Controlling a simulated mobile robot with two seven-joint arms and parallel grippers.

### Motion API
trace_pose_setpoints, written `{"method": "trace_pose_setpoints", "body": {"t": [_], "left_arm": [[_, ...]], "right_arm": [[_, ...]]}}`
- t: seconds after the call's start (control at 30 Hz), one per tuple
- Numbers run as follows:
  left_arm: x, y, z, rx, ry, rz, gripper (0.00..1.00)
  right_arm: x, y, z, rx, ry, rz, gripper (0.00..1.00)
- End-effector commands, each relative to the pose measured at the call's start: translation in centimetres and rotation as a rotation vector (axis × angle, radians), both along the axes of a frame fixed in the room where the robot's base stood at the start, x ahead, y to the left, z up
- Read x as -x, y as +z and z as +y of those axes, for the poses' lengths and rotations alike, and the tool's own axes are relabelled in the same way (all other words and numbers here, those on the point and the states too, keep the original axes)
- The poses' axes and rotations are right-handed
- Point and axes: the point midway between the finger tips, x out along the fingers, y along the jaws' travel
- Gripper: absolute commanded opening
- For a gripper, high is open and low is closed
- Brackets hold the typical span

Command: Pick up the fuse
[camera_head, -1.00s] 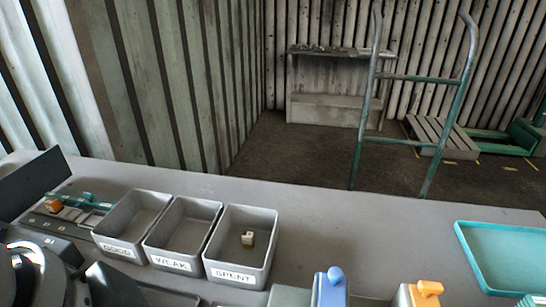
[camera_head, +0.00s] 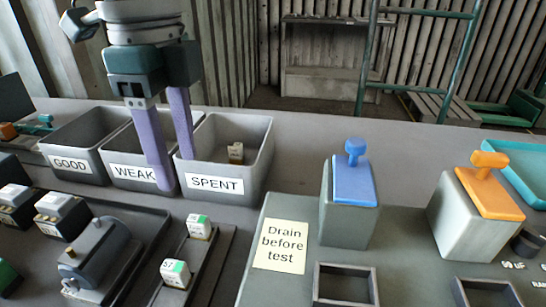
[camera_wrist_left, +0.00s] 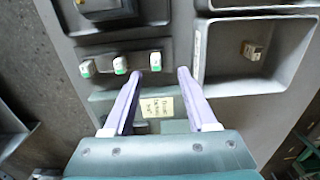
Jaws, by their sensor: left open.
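Small white fuses with green marks stand in a dark rack in front of the bins; in the head view one fuse (camera_head: 200,227) is farther back and another fuse (camera_head: 175,273) nearer. In the left wrist view three sit in a row, the right one (camera_wrist_left: 155,59) close to the fingertips. A beige fuse (camera_head: 236,153) lies in the SPENT bin (camera_head: 262,160); it also shows in the left wrist view (camera_wrist_left: 252,50). My left gripper (camera_head: 178,173) is open and empty, its purple fingers pointing down in front of the WEAK and SPENT labels. My right gripper is not in view.
The GOOD bin (camera_head: 52,147) and WEAK bin (camera_head: 110,163) stand left of SPENT. A grey tester carries a blue-topped block (camera_head: 350,210), an orange-topped block (camera_head: 465,210) and a "Drain before test" label (camera_head: 281,246). A teal tray (camera_head: 530,155) lies at the right.

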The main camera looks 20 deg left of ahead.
Motion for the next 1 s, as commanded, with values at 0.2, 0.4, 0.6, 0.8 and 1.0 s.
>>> {"method": "trace_pose_setpoints", "body": {"t": [0.2, 0.4, 0.6, 0.8, 1.0], "left_arm": [[0.1, -3.3, -0.1, 0.000, -0.001, 0.003, 0.57], [0.3, -5.1, -0.6, 0.001, -0.002, 0.002, 0.57], [0.6, -8.3, -1.5, -0.001, 0.000, 0.001, 0.57], [0.6, -9.3, -1.4, 0.000, -0.001, -0.001, 0.57], [0.6, -9.2, -1.4, 0.000, -0.002, -0.002, 0.52]], "right_arm": [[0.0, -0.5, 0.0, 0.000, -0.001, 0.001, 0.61], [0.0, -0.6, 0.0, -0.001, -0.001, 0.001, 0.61], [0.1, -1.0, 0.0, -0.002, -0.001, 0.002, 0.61], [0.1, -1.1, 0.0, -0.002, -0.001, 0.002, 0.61], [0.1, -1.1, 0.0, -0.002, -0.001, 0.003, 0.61]]}}
